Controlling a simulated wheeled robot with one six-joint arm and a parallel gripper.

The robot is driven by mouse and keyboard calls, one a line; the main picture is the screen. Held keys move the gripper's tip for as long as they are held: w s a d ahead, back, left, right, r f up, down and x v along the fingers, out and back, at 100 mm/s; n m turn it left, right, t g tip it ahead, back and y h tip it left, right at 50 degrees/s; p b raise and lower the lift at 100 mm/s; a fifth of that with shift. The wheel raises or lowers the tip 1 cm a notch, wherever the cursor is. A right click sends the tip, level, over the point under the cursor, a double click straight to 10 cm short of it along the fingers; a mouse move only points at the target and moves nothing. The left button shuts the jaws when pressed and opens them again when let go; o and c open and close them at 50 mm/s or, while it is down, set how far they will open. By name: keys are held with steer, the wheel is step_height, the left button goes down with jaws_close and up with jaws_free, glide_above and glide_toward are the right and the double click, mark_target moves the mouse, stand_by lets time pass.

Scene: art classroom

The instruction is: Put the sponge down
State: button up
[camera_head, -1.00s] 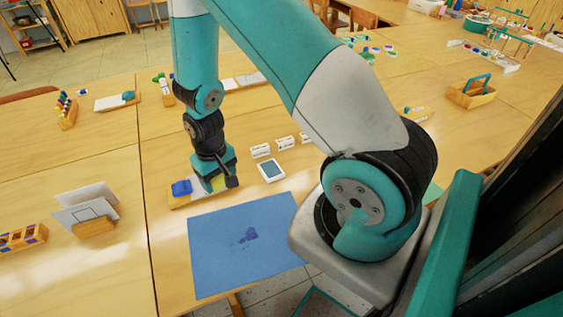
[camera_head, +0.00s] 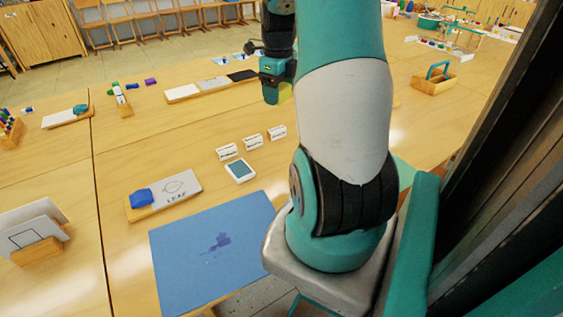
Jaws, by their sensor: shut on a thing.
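My gripper (camera_head: 276,82) is in the upper middle, beyond the three small white cards and partly hidden by my own arm. A yellow-green sponge (camera_head: 285,93) shows at its lower end, and the gripper is shut on it. The sponge is raised over the far part of the table (camera_head: 330,120); its exact height is hard to tell. Most of the sponge is hidden by the gripper and arm.
A wooden tray holds a blue object (camera_head: 141,198) and a LEAF card (camera_head: 177,187). A stained blue mat (camera_head: 205,265) lies in front. A small tablet (camera_head: 240,171) and white cards (camera_head: 251,140) stand mid-table. A wooden caddy (camera_head: 433,82) is at right.

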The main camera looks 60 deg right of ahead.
mark_target(281, 158)
steer(key=shift+s+d+f+m, duration=0.15)
steer(key=shift+s+f+m, duration=0.1)
steer(key=shift+s+m, duration=0.05)
step_height(281, 158, down, 19)
steer(key=shift+f+b, duration=0.15)
steer(key=shift+b, duration=0.35)
steer(key=shift+f, duration=0.2)
steer(key=o, duration=0.9)
steer(key=shift+r, duration=0.1)
steer(key=shift+r, duration=0.1)
step_height(281, 158, up, 12)
